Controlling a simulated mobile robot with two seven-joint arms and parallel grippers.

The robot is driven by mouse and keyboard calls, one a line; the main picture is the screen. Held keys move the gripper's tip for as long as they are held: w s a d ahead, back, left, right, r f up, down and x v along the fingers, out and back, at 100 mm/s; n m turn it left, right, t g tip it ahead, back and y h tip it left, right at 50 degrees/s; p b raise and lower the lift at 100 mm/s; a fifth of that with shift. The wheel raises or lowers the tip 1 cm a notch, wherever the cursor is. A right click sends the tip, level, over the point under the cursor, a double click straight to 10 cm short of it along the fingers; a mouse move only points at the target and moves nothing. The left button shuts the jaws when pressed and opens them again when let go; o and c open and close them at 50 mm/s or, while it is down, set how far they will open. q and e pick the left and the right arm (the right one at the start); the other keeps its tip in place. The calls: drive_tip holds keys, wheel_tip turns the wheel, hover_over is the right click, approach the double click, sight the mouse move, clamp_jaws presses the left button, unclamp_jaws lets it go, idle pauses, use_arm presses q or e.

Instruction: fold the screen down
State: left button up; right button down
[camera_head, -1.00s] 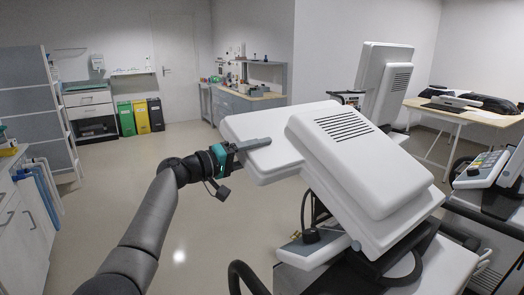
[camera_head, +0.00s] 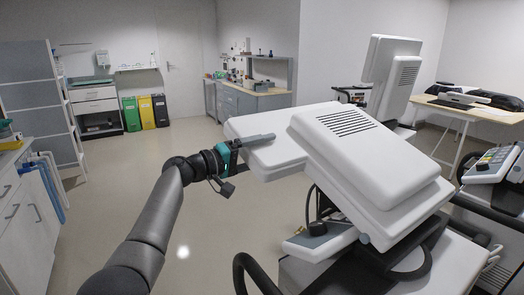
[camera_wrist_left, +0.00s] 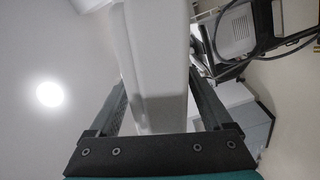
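The screen is a white slab (camera_head: 275,146) with a thick vented back housing (camera_head: 362,150), tilted over its cart in the head view. My left gripper (camera_head: 258,140) is at the slab's left edge, with one dark finger lying along its upper face. In the left wrist view the slab's edge (camera_wrist_left: 158,75) sits between the two fingers (camera_wrist_left: 157,95), one on each side. The fingertips look in contact with it; small gaps show nearer the palm. The slab's display face is hidden. My right gripper is not in view.
Below the screen are the cart's top (camera_head: 318,240) and a black handle (camera_head: 250,268). Another white monitor (camera_head: 390,75) stands behind, and a control panel (camera_head: 492,163) is at the right. The floor (camera_head: 110,200) left of my arm is clear.

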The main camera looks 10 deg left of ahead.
use_arm(q)
drive_tip(key=shift+o, duration=0.2)
drive_tip(key=shift+s+a, duration=0.15)
drive_tip(key=shift+a, duration=0.1)
drive_tip(key=v, duration=1.4)
drive_tip(key=shift+s+a, duration=0.2)
drive_tip(key=shift+s, duration=0.1)
